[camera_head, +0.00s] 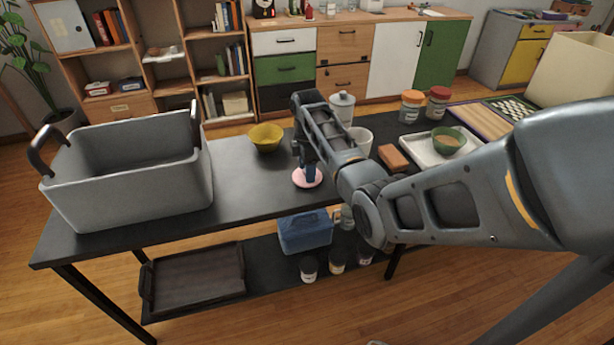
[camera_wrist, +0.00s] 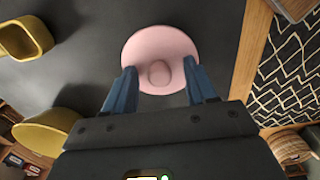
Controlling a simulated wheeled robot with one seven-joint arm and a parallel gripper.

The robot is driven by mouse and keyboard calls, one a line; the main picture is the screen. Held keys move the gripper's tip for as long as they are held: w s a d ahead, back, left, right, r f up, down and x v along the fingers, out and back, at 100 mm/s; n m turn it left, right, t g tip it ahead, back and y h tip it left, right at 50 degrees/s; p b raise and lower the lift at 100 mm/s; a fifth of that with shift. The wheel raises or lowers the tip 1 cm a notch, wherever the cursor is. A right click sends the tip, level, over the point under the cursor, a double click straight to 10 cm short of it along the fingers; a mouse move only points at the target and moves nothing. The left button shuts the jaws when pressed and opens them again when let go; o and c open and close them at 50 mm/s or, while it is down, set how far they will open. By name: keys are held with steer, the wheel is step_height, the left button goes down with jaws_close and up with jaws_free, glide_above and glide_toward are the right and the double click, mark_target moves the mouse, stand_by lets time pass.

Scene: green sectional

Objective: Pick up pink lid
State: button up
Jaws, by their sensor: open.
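The pink lid (camera_head: 298,179) is a small round disc on the black table (camera_head: 245,180), near its front edge. In the wrist view the lid (camera_wrist: 160,45) shows a round knob at its middle. My gripper (camera_head: 309,174) points down over the lid in the head view and hides part of it. In the wrist view the blue fingers of my gripper (camera_wrist: 160,80) are apart, one on each side of the knob, over the near part of the lid. Whether the fingers touch the lid is unclear.
A yellow bowl (camera_head: 265,138) stands left of my gripper. A large grey bin (camera_head: 135,185) fills the table's left end. A white mug (camera_head: 361,139), a brown block (camera_head: 393,157) and a tray (camera_head: 425,152) with a green bowl (camera_head: 449,140) lie to the right.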

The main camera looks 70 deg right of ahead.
steer(key=shift+f, duration=0.1)
steer(key=shift+c, duration=0.2)
jaws_close()
stand_by(0.4)
